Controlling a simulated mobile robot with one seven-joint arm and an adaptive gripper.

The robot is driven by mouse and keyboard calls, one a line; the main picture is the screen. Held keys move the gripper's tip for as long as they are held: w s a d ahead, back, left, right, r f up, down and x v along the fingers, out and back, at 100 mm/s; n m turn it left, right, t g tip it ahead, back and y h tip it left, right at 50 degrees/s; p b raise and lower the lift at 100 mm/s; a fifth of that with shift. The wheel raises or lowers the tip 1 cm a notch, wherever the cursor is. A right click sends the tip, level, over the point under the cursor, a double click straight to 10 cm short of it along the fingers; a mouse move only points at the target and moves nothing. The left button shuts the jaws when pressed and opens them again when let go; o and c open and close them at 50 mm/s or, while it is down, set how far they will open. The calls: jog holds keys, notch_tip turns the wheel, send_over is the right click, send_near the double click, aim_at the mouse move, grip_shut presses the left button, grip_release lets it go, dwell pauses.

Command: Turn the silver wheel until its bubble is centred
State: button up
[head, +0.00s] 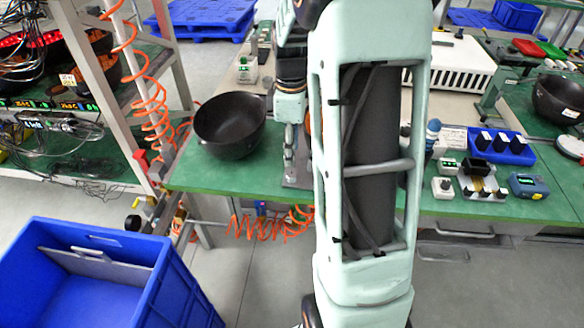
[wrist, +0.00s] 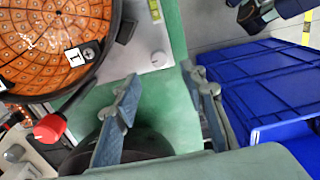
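In the wrist view, a small silver-white wheel (wrist: 158,58) sits on a pale plate (wrist: 147,40) at the top centre. A yellow-green vial (wrist: 155,10) lies farther up the same plate. Its bubble is too small to make out. My gripper (wrist: 163,78) is open, with its two blue-grey fingers apart and nothing between them. The wheel appears just beyond the fingertips, nearer the left finger, and no contact shows. In the head view my arm hides the wheel, the vial and most of the gripper.
A large round orange gridded panel (wrist: 50,40) and a red knob (wrist: 48,127) lie left of the gripper. A black bowl (head: 230,125) stands on the green bench (head: 205,172). A blue crate (head: 150,285) is on the floor; blue trays (head: 500,146) stand right.

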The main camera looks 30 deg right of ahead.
aim_at(291, 175)
notch_tip(291, 175, down, 8)
jog(key=shift+f, duration=0.1)
jog(key=shift+c, duration=0.3)
grip_shut()
